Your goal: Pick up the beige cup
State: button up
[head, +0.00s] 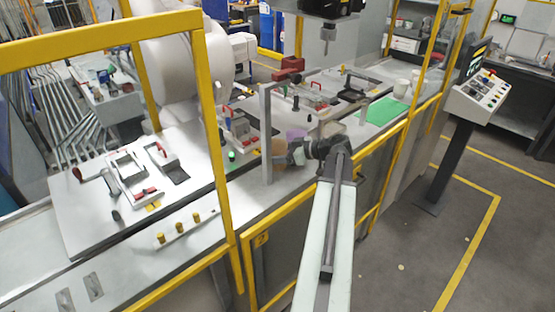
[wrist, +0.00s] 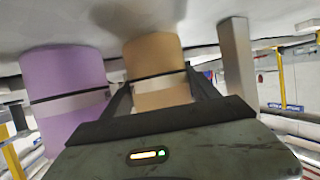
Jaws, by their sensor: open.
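The beige cup (wrist: 158,62) is in the middle of the wrist view, with a dark line and a paler band across it. It also shows in the head view (head: 279,150), partly hidden by my gripper. My gripper (wrist: 160,88) is open, with one finger on each side of the cup; I cannot tell whether either finger touches it. In the head view my gripper (head: 290,152) reaches in over the bench at the cup.
A purple cup (wrist: 62,85) stands close on the left of the beige cup in the wrist view. A grey post (wrist: 236,68) is close on the right. Yellow frame bars (head: 213,130) edge the bench.

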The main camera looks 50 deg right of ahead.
jog(key=c, duration=1)
jog(key=shift+r+p, duration=0.5)
jog(key=shift+r, duration=0.05)
notch_tip(320, 180, up, 4)
jog(key=p, duration=0.3)
jog(key=shift+s+f, duration=0.15)
jog(key=shift+f, duration=0.1)
jog(key=shift+s+d+r+p, duration=0.15)
jog(key=shift+s+d, duration=0.65)
jog(key=shift+s, duration=1.75)
jog(key=shift+s+d+p, duration=0.2)
jog(key=shift+s+d, duration=0.6)
jog(key=shift+s, duration=1.7)
jog(key=shift+s+d+r+p, duration=0.15)
jog(key=shift+s+d, duration=0.65)
jog(key=shift+s, duration=1.75)
